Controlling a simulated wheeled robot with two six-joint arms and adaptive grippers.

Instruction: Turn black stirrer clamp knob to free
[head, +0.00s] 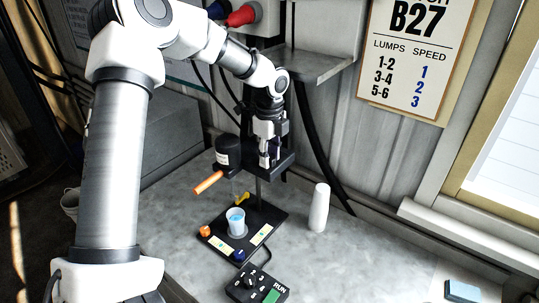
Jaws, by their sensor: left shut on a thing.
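The stirrer stand has a black base plate (270,222) on the bench and a dark upright column. A black stirrer motor head (228,151) with an orange handle (208,183) sits on the column's left side. My left gripper (269,152) reaches down from above at the column's clamp, just right of the stirrer head. It is shut on the black clamp knob, which its fingers mostly hide, so the knob's angle cannot be told. A cup with blue liquid (236,219) stands on the base below the stirrer head. My right gripper is out of view.
A black control box (257,287) with a dial and green RUN button lies in front of the stand. A white cylinder (318,208) stands to the right. A metal shelf (305,66) overhangs behind my gripper. The bench right of the cylinder is mostly clear.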

